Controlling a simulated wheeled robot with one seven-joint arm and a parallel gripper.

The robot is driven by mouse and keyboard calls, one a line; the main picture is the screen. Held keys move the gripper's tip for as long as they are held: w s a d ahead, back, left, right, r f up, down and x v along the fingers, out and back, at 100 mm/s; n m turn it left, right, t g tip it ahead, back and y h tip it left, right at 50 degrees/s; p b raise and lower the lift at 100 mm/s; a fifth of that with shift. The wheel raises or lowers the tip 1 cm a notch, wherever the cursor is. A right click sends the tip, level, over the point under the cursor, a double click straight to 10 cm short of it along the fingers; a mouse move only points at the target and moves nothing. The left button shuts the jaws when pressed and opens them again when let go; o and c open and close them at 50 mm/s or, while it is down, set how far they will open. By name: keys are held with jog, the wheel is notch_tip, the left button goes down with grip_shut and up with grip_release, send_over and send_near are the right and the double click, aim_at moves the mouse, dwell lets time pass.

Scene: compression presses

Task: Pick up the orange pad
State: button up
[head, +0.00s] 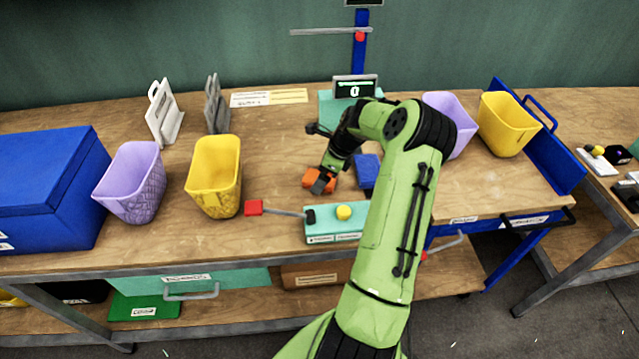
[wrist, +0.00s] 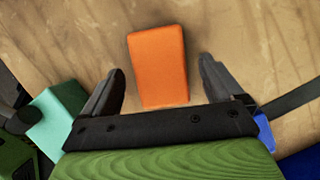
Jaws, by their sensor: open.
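The orange pad (head: 312,180) lies on the wooden table near its middle, partly hidden behind my gripper (head: 323,182) in the head view. In the wrist view the orange pad (wrist: 158,66) is a plain block lying on the wood, between and a little beyond the two dark fingers. My gripper (wrist: 162,88) is open, with one finger on each side of the pad and a visible gap to both. The pad appears to rest on the table; the height of the fingertips above the wood is hard to tell.
A blue block (head: 367,171) lies just right of my gripper. A teal press base (head: 334,226) with a yellow button and red-ended lever stands in front. Yellow (head: 215,178) and purple (head: 133,183) bins stand left. A display (head: 354,88) stands behind. The wood left of the pad is clear.

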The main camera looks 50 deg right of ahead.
jog(key=shift+w+a+f, duration=0.1)
jog(key=shift+w+f, duration=0.15)
jog(key=shift+f, duration=0.3)
jog(key=shift+r, duration=0.1)
jog(key=shift+c, duration=0.2)
jog(key=c, duration=1.1)
notch_tip(320, 180, up, 10)
jog(key=p, duration=0.2)
jog(key=shift+p, duration=0.35)
jog(key=shift+c, duration=0.7)
jog(key=o, duration=0.6)
jog(key=c, duration=0.3)
jog(key=shift+s, duration=0.1)
jog(key=shift+c, duration=0.2)
